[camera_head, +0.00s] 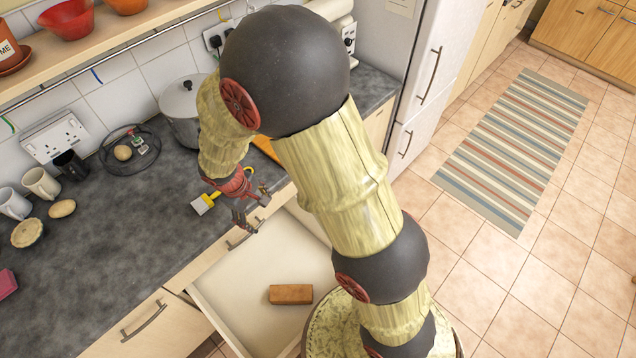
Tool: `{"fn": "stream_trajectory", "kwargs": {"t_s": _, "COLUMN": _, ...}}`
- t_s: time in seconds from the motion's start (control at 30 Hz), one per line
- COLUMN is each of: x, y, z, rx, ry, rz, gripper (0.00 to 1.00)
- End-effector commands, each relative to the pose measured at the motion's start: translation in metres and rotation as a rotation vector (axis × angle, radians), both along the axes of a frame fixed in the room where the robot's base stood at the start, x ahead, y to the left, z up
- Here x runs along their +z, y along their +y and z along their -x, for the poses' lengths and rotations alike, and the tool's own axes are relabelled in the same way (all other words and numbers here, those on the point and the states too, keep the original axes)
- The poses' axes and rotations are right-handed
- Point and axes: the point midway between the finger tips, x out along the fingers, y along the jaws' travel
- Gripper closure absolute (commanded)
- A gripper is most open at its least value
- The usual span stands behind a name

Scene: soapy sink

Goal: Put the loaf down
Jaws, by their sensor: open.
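A brown rectangular block (290,294), which looks like the loaf, lies flat inside the open drawer (240,306), on its pale floor toward the right side. My gripper (252,210) is open near the front edge of the dark counter (130,250), above and to the left of the block in the picture. It is apart from the block, and I see nothing between its fingers. My arm hides part of the drawer's right side and the counter behind it.
A yellow-handled brush (205,203) lies beside my gripper. A pot (182,108), a wire basket (128,165), mugs (40,183), a bread roll (62,208) and a pie (27,233) stand further back. The counter's middle is clear. A striped rug (515,150) lies on the floor.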

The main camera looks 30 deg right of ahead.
Motion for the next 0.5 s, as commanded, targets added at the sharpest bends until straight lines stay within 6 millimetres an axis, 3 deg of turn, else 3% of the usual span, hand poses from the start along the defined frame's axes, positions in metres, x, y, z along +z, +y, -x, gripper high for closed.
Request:
{"fn": "stream_trajectory", "kwargs": {"t_s": 0.03, "x": 0.025, "y": -0.008, "z": 0.000, "rx": -0.033, "ry": -0.030, "rz": -0.014, "gripper": 0.31}}
{"fn": "stream_trajectory", "kwargs": {"t_s": 0.2, "x": 0.095, "y": -0.030, "z": 0.012, "rx": -0.137, "ry": -0.111, "rz": -0.060, "gripper": 0.31}}
{"fn": "stream_trajectory", "kwargs": {"t_s": 0.5, "x": 0.197, "y": -0.066, "z": 0.060, "rx": -0.303, "ry": -0.250, "rz": -0.152, "gripper": 0.31}}
